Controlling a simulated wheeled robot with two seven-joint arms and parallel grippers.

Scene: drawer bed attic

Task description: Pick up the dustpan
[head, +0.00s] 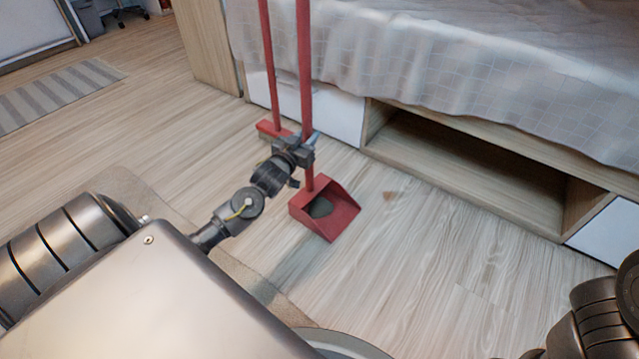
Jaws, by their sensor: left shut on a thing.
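The red dustpan (335,214) has a long upright red handle that runs up past the top of the view. Its scoop hangs over or rests on the wooden floor in front of the bed; I cannot tell which. A dark round patch shows inside the scoop. My left gripper (308,142) is shut on the dustpan's handle, a little above the scoop. My right arm shows at the lower right edge, but its gripper is out of view.
A red broom (272,129) stands upright behind the dustpan, close to my left gripper. The bed (470,60) has a white drawer (335,115) and an open compartment (470,165). A striped rug (55,95) lies at the left. The floor at right front is clear except for a small brown spot.

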